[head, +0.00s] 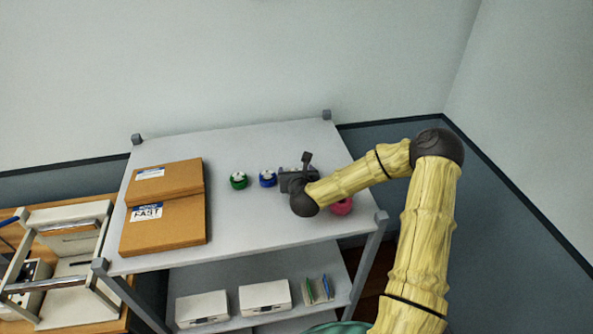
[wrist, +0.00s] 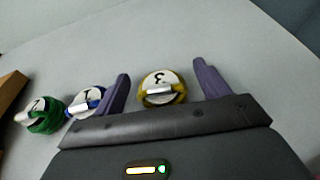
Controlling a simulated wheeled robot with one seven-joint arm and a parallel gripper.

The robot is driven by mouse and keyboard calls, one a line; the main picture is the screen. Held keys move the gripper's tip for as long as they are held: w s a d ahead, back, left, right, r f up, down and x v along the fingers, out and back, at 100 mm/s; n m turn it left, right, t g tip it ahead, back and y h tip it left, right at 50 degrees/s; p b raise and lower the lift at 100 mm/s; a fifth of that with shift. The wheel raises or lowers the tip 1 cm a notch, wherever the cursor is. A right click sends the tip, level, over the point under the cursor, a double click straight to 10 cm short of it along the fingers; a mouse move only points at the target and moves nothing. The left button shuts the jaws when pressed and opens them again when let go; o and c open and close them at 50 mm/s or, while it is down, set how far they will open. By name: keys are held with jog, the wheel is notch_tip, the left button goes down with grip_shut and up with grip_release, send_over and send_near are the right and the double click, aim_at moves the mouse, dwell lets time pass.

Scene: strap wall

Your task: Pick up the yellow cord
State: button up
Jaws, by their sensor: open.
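The yellow cord (wrist: 178,98) is a small coiled roll with a white numbered disc on top and a pale clip or band at its front. In the wrist view it sits on the grey shelf top, between the two purple fingers of my gripper (wrist: 160,71). The fingers stand apart, one on each side of the cord, with a visible gap to it. My gripper is open and empty. In the head view my gripper (head: 297,172) is over the shelf top and hides most or all of the yellow cord.
A blue cord (head: 268,179) and a green cord (head: 238,182) lie in a row to the left. A pink-red cord (head: 342,207) lies right, partly behind my arm. Cardboard boxes (head: 165,215) fill the left of the shelf top (head: 245,220). White boxes (head: 265,297) stand below.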

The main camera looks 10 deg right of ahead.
aim_at(297, 169)
jog(key=shift+w+d+f, duration=0.1)
jog(key=shift+w+f, duration=0.05)
jog(key=shift+w, duration=0.1)
dwell(0.3)
jog(key=c, duration=1.1)
jog(key=shift+o, duration=0.2)
notch_tip(297, 169, up, 10)
jog(key=b, duration=0.3)
jog(key=shift+b, duration=0.3)
